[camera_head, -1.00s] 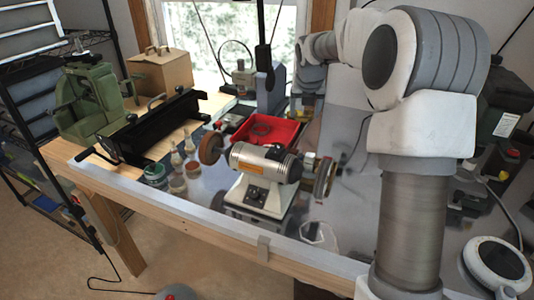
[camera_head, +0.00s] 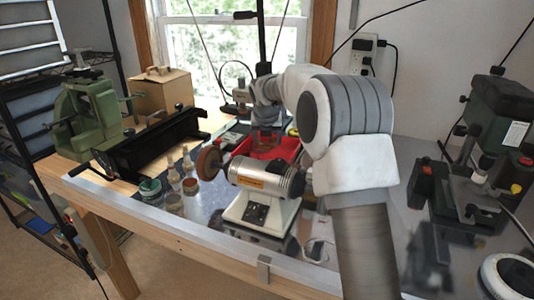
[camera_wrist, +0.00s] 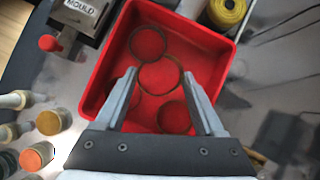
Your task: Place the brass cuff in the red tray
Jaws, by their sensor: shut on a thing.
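The red tray (camera_wrist: 216,55) lies under my gripper in the wrist view, and in the head view part of it (camera_head: 289,149) shows behind the grinder. My gripper (camera_wrist: 160,75) is over the tray, its fingers spread around the thin brass cuff (camera_wrist: 162,57) and shut on it. The cuff is a ring, with red tray floor showing through its middle. My gripper also shows over the tray in the head view (camera_head: 267,140), where the cuff cannot be made out. Whether the cuff touches the tray floor is unclear.
A bench grinder (camera_head: 262,180) stands in front of the tray. A yellow roll (camera_wrist: 227,12) and small bottles (camera_wrist: 48,122) are close by.

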